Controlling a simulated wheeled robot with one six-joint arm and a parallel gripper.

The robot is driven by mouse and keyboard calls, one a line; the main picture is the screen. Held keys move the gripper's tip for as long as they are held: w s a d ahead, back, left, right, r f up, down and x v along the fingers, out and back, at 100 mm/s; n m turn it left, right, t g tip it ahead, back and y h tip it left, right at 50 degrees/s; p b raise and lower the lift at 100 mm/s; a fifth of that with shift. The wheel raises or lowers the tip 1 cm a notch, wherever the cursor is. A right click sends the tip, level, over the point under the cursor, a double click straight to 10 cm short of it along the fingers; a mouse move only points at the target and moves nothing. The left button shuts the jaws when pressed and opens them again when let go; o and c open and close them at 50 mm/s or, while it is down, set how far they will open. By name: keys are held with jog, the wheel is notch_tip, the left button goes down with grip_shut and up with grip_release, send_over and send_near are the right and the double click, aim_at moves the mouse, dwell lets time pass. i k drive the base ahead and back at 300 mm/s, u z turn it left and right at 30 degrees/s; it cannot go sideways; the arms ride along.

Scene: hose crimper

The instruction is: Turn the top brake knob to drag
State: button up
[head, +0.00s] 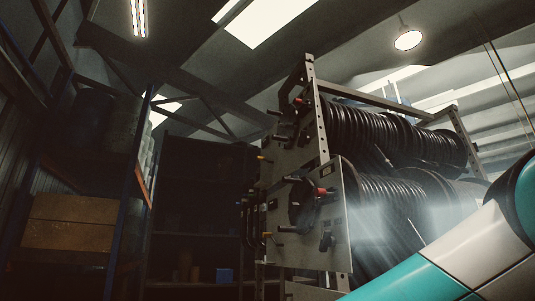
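A metal hose reel rack (338,215) stands right of centre, seen from below. Its upper side plate carries a red-tipped knob (299,101) and a dark handle (275,112). Lower down, another red-ended knob (321,192) sits by a dark hub, with a black knob (326,241) below it. I cannot tell which part is the top brake knob or read its setting. My gripper is outside the picture; only my teal and white arm shows at the lower right.
Black hose is wound on an upper reel (385,135) and a lower reel (385,205). Small yellow-tipped pins (262,157) stick out left of the plates. Dark shelving (195,230) stands behind. A shelf at left holds a brown box (70,222).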

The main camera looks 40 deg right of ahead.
aim_at(303, 139)
jog(key=i, duration=3.9)
jog(key=z, duration=3.7)
